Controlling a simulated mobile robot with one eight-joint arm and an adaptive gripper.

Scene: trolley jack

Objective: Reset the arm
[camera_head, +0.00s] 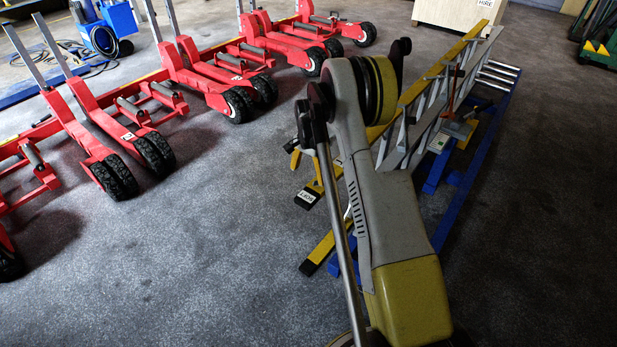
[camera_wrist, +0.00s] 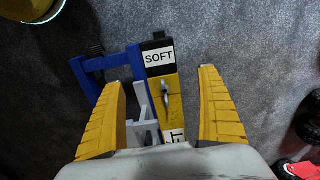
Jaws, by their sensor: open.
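My gripper (camera_wrist: 160,78) shows in the wrist view with its two ribbed yellow fingers spread wide apart. It is open and holds nothing. Between and beyond the fingers is a yellow bar (camera_wrist: 167,92) with a black end and a white "SOFT" label. I cannot tell how far the bar is from the fingertips. In the head view my grey and yellow arm fills the middle and hides most of my gripper.
Red wheeled trolley jacks (camera_head: 205,84) stand in a row at left. Ladders (camera_head: 440,95) lie on a blue frame (camera_head: 470,165) at right, beside and behind my arm. A wooden box (camera_head: 455,12) stands at the back. Grey floor (camera_head: 200,270) is clear at front left.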

